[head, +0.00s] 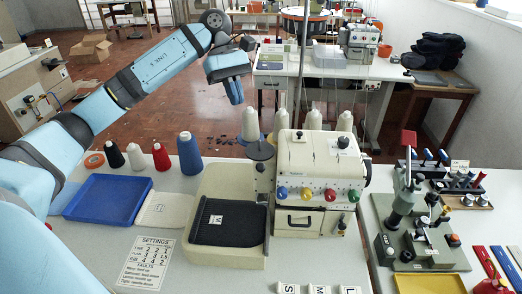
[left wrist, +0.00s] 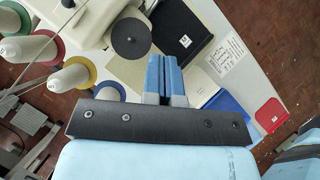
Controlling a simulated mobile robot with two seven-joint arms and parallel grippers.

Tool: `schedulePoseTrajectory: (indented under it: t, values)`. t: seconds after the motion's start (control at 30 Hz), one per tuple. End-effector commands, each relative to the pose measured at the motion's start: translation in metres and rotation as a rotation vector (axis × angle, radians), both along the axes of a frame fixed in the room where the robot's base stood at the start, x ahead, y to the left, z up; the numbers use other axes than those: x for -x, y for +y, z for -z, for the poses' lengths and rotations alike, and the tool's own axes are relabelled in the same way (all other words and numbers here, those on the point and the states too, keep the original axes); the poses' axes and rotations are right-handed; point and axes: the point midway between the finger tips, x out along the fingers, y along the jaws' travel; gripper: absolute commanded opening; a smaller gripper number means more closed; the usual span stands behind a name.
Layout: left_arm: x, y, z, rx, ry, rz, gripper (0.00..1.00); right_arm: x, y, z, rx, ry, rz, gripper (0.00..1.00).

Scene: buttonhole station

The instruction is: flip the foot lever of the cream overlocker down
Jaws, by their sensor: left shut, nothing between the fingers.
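The cream overlocker (head: 318,155) stands on the near table, with blue, red, green and yellow knobs on its front. Part of its cream body (left wrist: 84,22) shows at the top of the left wrist view. I cannot make out its foot lever in either view. My left gripper (head: 235,92) is raised behind and to the left of the overlocker, above and apart from it. Its blue fingers (left wrist: 166,78) are shut together and empty. My right gripper is not in view.
White thread cones (head: 251,125) stand behind the overlocker. A dark round disc (head: 262,151) is at its left, beside a cream bed with a black pad (head: 231,223). A green press (head: 425,235) stands right.

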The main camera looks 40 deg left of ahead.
Motion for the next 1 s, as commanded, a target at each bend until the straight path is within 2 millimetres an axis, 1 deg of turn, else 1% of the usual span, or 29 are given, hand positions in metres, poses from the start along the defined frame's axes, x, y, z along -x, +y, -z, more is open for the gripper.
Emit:
schedulePoseTrajectory:
  t: [0.33,0.47,0.57,0.9,1.0]
  values:
    - [0.000,0.000,0.001,-0.002,0.002,0.002,0.00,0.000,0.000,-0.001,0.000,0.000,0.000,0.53]
    - [0.003,-0.005,0.009,-0.002,0.004,0.002,0.00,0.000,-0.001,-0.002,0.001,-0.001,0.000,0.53]
    - [0.007,-0.013,0.021,-0.001,0.005,0.003,0.00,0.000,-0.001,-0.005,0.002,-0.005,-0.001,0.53]
    - [0.024,-0.051,0.080,0.000,0.006,0.003,0.00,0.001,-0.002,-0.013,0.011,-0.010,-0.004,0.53]
    - [0.029,-0.063,0.090,0.000,0.004,0.004,0.00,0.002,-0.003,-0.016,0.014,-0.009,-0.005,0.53]
